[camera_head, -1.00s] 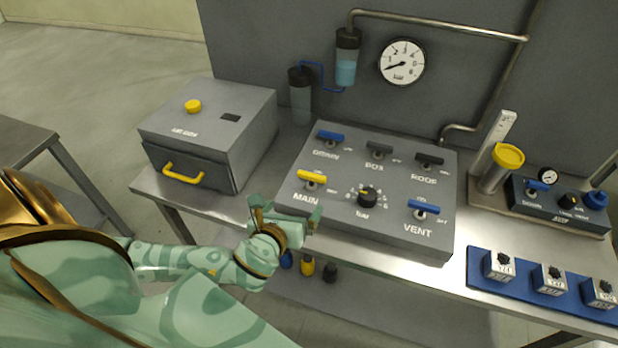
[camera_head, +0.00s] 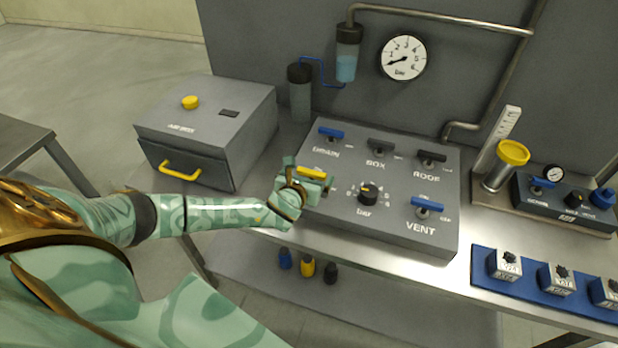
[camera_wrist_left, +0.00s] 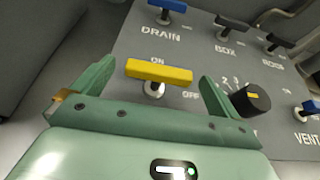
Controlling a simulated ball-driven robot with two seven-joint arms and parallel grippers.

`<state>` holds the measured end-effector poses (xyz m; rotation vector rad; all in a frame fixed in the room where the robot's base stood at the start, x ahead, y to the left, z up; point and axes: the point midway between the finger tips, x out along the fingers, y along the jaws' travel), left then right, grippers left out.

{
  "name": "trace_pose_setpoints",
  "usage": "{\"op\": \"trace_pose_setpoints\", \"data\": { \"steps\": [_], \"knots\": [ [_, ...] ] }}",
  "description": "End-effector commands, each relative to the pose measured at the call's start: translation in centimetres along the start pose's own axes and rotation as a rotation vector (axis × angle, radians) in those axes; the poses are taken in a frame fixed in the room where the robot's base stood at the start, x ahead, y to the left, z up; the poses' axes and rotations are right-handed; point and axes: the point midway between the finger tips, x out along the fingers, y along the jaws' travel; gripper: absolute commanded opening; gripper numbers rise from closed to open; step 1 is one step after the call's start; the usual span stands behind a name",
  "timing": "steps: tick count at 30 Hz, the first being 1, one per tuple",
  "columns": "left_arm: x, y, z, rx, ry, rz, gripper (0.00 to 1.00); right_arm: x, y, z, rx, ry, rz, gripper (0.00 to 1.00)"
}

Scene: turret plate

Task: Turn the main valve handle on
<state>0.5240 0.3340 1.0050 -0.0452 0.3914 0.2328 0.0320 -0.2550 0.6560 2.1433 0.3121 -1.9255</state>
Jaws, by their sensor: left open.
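The main valve handle (camera_head: 311,173) is a yellow bar on the grey valve panel (camera_head: 400,235). In the left wrist view the yellow handle (camera_wrist_left: 158,72) lies roughly crosswise, with ON printed above it and OFF to its lower right. My left gripper (camera_head: 310,175) is open, and in the left wrist view its two green fingers (camera_wrist_left: 155,80) stand on either side of the handle, apart from it. In the head view the gripper hides the MAIN label and part of the handle. My right gripper is not in view.
A black bar knob (camera_head: 368,193) sits just right of the gripper. Blue DRAIN (camera_head: 331,134) and VENT (camera_head: 427,205) handles and black BOX (camera_head: 381,147) and ROOF (camera_head: 432,157) handles share the panel. A grey box (camera_head: 205,130) stands to the left.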

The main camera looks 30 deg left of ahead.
Motion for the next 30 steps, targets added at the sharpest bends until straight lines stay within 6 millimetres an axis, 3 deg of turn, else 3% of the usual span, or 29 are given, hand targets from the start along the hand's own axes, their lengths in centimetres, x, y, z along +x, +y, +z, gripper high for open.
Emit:
{"op": "trace_pose_setpoints", "data": {
  "steps": [9,14,30],
  "knots": [
    [0.3,0.0,0.0,-0.001,0.001,-0.001,0.99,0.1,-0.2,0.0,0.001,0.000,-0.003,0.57],
    [0.3,0.0,0.0,-0.001,0.001,0.000,0.55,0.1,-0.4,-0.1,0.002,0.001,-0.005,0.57],
    [0.2,-0.5,0.2,-0.052,0.003,0.115,0.54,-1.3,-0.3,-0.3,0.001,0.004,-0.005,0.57]
  ]
}}
